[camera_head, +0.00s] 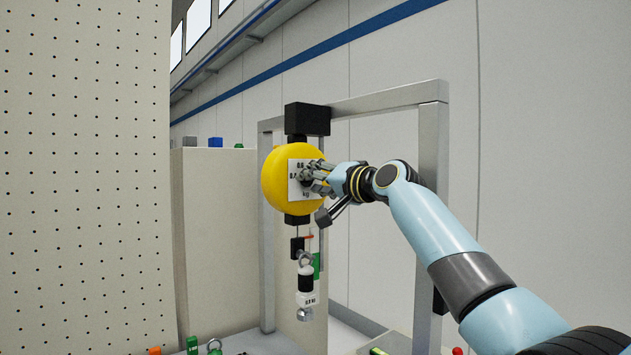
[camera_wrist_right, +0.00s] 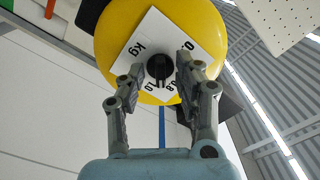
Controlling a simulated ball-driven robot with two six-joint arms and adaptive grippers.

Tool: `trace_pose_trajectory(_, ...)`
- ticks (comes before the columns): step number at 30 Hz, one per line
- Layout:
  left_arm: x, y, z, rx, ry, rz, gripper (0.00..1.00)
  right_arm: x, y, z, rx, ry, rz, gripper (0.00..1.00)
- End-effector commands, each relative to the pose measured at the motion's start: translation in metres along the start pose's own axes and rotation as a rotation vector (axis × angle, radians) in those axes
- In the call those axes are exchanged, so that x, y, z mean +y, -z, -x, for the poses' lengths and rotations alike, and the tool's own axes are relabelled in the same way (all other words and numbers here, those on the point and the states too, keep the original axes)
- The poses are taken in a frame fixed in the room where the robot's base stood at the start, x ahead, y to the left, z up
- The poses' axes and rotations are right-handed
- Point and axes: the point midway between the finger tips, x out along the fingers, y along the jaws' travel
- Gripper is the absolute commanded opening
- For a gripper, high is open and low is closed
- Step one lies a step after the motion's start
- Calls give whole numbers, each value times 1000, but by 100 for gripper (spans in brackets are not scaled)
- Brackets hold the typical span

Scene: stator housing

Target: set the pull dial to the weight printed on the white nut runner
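The yellow round balancer (camera_head: 279,170) hangs from a black block on a grey frame. Its white dial plate (camera_head: 296,190) carries printed kg numbers, and 1.0 and 0.8 show in the right wrist view. The black dial knob (camera_wrist_right: 159,68) sits at the plate's middle; its exact setting is unclear. My right gripper (camera_head: 315,178) is at the plate, its fingers on either side of the knob with a visible gap, apparently not clamped. The white nut runner (camera_head: 306,284) hangs below the balancer; its small label seems to read 0.8 kg. My left gripper is out of view.
The grey frame (camera_head: 433,150) stands around the balancer, its right post behind my right arm. A perforated panel (camera_head: 85,180) fills the left. A beige cabinet (camera_head: 215,240) with small blocks on top stands behind. Small coloured items lie along the bottom edge.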

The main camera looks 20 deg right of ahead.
Motion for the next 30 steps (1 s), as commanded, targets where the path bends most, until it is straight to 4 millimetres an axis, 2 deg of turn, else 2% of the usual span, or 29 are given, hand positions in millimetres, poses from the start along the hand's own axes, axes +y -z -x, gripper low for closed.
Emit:
trace_pose_trajectory(1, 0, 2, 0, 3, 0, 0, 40, 0, 0, 0, 0, 0, 0, 28)
trace_pose_trajectory(8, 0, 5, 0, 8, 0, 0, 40, 0, 0, 0, 0, 0, 0, 0)
trace_pose_trajectory(16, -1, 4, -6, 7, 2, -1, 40, 2, -1, 0, 1, 0, 29, 0)
trace_pose_trajectory(24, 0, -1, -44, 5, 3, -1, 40, 4, -3, 0, 2, 1, 332, 0)
trace_pose_trajectory(30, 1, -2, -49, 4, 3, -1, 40, 2, 0, 0, 0, -1, 434, 0)
